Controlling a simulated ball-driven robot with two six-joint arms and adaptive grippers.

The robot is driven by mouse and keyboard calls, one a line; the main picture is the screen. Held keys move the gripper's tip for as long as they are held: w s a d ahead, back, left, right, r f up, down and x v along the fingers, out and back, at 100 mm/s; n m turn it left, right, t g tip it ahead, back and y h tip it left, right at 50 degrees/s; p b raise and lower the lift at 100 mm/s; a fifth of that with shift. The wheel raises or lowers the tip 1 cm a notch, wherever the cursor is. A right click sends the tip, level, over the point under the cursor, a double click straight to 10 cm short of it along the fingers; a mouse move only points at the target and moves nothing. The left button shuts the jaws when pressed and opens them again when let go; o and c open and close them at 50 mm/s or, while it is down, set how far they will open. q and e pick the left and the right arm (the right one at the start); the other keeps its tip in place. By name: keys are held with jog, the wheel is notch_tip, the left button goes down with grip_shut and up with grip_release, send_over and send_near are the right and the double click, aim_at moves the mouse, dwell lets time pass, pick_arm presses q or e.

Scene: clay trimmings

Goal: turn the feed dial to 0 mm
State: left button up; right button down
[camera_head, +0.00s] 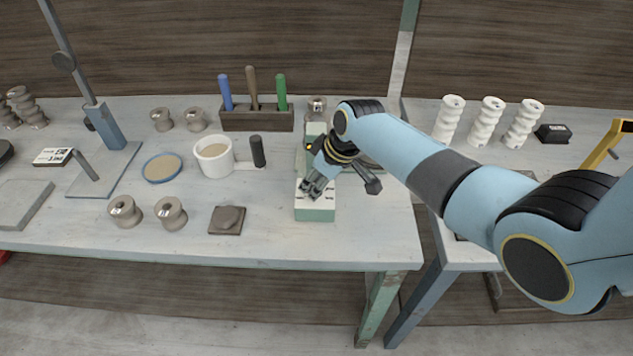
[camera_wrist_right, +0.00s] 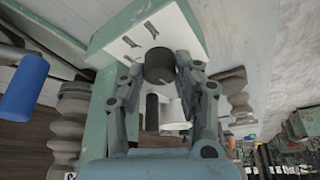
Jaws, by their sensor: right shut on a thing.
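The feed unit is a pale green box with a white top face (camera_head: 315,212), near the front right of the left table. In the right wrist view its white panel (camera_wrist_right: 175,30) carries small dark marks and a dark round feed dial (camera_wrist_right: 160,66). My right gripper (camera_head: 317,188) is over the box. In the wrist view its fingers stand on both sides of the dial, shut on it. The gripper hides the dial in the head view. I cannot read which value the dial points to. My left gripper is out of view.
A tool rack (camera_head: 257,121) with blue, brown and green handles stands behind, left of my arm. White ribbed pieces (camera_head: 489,122) stand on the right table, across a gap.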

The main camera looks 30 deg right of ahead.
jog(key=shift+n+g+y+b, duration=0.4)
jog(key=shift+n+y+b, duration=0.25)
jog(key=shift+n, duration=1.35)
jog(key=c, duration=0.9)
grip_release()
jog(key=shift+c, duration=0.2)
